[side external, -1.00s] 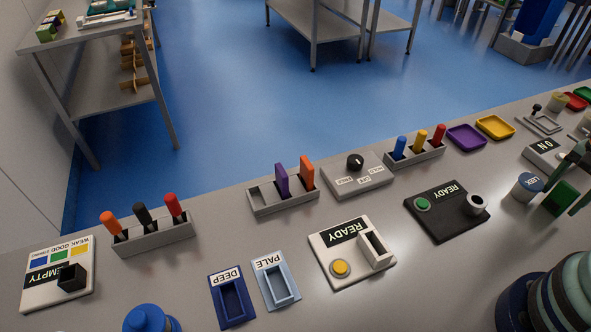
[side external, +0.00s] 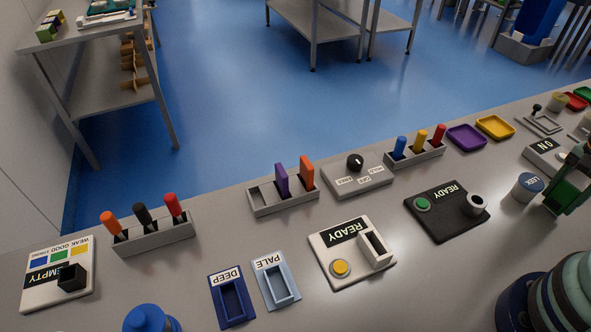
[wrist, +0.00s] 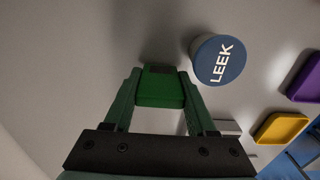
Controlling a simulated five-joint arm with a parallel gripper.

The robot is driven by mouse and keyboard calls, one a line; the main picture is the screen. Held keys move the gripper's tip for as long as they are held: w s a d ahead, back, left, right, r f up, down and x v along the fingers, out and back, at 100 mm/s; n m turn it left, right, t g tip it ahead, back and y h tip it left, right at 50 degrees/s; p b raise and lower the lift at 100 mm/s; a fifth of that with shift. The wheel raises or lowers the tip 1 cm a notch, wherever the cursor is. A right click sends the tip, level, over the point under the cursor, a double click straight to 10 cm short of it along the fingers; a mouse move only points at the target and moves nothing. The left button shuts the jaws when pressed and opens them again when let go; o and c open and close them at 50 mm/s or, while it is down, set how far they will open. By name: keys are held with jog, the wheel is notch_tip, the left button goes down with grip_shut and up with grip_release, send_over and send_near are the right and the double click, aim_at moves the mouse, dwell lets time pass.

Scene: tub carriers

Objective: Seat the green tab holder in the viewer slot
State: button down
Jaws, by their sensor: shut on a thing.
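The green tab holder (wrist: 161,88) is a green block clamped between the two fingers of my gripper (wrist: 160,90) in the wrist view. In the side external view, my gripper (side external: 568,190) is at the far right, and the block is hard to tell from the green fingers there. A white unit marked READY (side external: 347,262) has a yellow button and a raised white holder with a rectangular slot (side external: 374,245). It looks like the viewer, though no label says so. My gripper is well to the right of it.
A blue-lidded LEEK tub (wrist: 219,61) stands close beside my gripper. A black READY unit (side external: 440,220) with a round socket lies between my gripper and the white unit. Purple (side external: 466,138) and yellow (side external: 495,127) trays sit behind. Stacked round pieces (side external: 560,295) stand front right.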

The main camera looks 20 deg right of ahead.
aim_at(572, 185)
notch_tip(572, 185, up, 18)
jog(key=w+a+f+n, duration=0.1)
jog(key=w+a+n, duration=0.75)
jog(key=a, duration=0.35)
jog(key=w+a+f+n, duration=0.1)
jog(key=w+a+n, duration=0.75)
jog(key=a, duration=0.25)
jog(key=s+a+f+n, duration=0.2)
jog(key=s+a+n, duration=0.2)
jog(key=a+n, duration=0.5)
jog(key=s+a+f+n, duration=0.3)
jog(key=s+a+n, duration=0.2)
jog(key=a+n, duration=0.5)
jog(key=shift+a, duration=0.8)
jog(key=shift+f, duration=2.9)
jog(key=shift+f, duration=1.35)
